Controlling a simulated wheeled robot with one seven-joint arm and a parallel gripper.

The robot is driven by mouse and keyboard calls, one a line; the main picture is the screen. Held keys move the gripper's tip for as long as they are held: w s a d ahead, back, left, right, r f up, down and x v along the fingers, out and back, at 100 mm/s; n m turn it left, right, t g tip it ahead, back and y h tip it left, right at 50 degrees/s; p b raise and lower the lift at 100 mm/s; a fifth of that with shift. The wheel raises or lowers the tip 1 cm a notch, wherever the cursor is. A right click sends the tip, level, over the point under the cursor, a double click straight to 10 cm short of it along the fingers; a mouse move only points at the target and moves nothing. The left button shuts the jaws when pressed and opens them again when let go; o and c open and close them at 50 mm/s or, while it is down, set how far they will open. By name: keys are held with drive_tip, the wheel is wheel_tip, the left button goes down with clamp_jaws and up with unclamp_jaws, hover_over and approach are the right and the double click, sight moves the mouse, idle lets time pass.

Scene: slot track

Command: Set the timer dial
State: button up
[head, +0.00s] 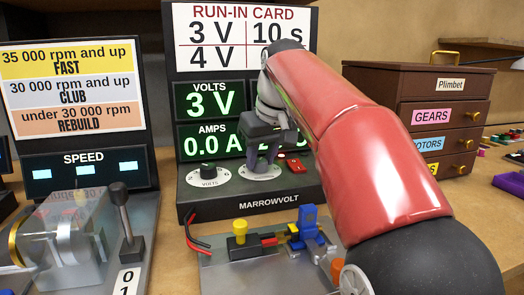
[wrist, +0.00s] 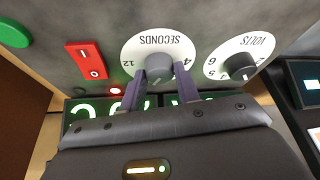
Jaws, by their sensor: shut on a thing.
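The timer dial is the grey knob (wrist: 158,66) on a round white plate marked SECONDS, seen upside down in the wrist view. The numbers 12 and 4 show on the plate; I cannot read the knob's setting. My gripper (wrist: 163,80) has its two purple fingers on either side of this knob, shut on it. In the head view my gripper (head: 262,156) reaches down to the front panel of the MARROWVOLT supply (head: 270,207). The run-in card (head: 243,38) reads 3 V, 10 s and 4 V; its lower right is hidden by my arm. The seconds readout is mostly hidden.
The VOLTS dial (head: 209,176) is close beside the timer dial. A red rocker switch (wrist: 89,60) is on its other side. The volts display (head: 212,99) reads 3 V and the amps display (head: 211,142) 0.0 A. A motor stand (head: 268,244) sits in front.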

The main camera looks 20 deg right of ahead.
drive_tip(key=shift+a+m+h+p, duration=0.1)
drive_tip(key=shift+m+h+p, duration=0.4)
drive_tip(key=shift+m, duration=0.8)
drive_tip(key=o, duration=1)
drive_tip(key=shift+c, duration=0.2)
drive_tip(key=v, duration=0.7)
drive_tip(key=shift+s+r+p, duration=0.25)
drive_tip(key=shift+r+p, duration=0.05)
drive_tip(key=shift+r, duration=0.05)
